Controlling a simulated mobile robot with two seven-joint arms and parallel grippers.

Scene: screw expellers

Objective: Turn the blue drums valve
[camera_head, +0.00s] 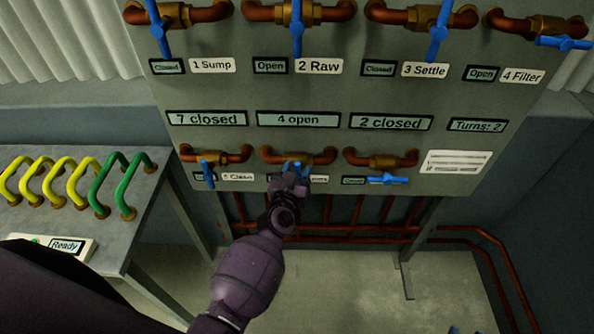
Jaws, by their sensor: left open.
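The blue drums valve (291,165) is the middle one in the panel's lower row, on a copper pipe with a brass body. Its label is mostly hidden by my gripper; only the end of the word shows. My left gripper (291,180) is open right in front of its blue handle. The gripper covers most of the handle, so I cannot tell which way it points or whether the fingers touch it. My right gripper is not in view.
The lower row also has the 5 Clean valve (208,172), handle down, and a right valve (388,180), handle level. Four larger-labelled valves line the top. Signs read "7 closed" (207,118), "4 open" (298,119), "2 closed" (390,122), "Turns: 2" (476,125). A bench (150,205) stands left.

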